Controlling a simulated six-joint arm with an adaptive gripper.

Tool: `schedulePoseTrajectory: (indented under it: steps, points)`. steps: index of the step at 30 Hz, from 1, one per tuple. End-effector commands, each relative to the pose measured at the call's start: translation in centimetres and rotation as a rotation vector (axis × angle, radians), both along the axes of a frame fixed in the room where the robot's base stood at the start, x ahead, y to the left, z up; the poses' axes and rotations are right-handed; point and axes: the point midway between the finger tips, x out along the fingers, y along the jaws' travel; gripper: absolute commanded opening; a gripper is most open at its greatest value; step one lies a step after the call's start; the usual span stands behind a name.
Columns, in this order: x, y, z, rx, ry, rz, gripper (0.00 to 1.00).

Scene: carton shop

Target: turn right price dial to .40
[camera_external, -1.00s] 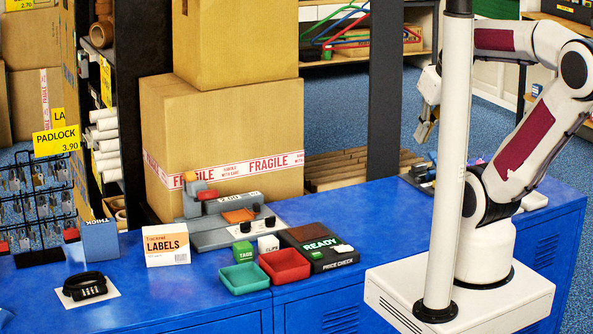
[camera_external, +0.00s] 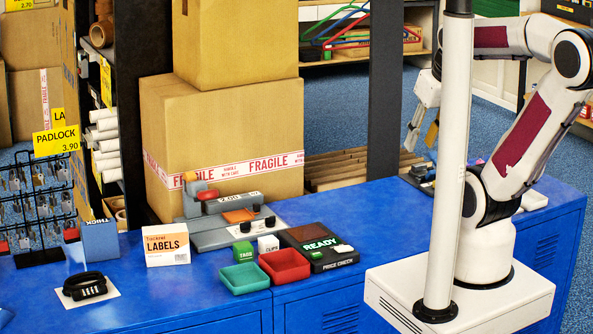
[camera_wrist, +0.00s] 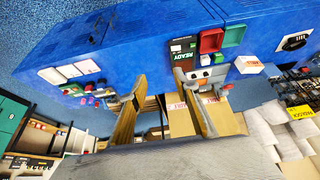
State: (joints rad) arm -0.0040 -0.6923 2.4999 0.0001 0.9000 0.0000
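The grey pricing device (camera_external: 222,232) stands on the blue counter before the big carton. Its display (camera_external: 238,198) seems to read 2.00, though the digits are small. My gripper (camera_external: 421,142) is in the air to the right of the device, partly behind a pole, well apart from the dials. It is open and empty. In the wrist view my gripper (camera_wrist: 160,112) shows two spread fingers, and the device (camera_wrist: 203,75) appears small beyond them.
The READY price-check box (camera_external: 322,248), red tray (camera_external: 284,265) and green tray (camera_external: 245,277) stand close in front of the dials. The white pole (camera_external: 455,170) stands before my arm.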

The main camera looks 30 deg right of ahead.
Motion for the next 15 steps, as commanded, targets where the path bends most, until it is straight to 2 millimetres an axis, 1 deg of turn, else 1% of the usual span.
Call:
schedulePoseTrajectory:
  steps: [3,8,15]
  points:
    - [0.4,0.1,-1.1,0.000,0.052,0.002,0.31]
    - [1.5,0.2,-2.0,0.001,0.114,0.005,0.31]
    - [3.8,0.7,-3.1,0.017,0.188,0.004,0.31]
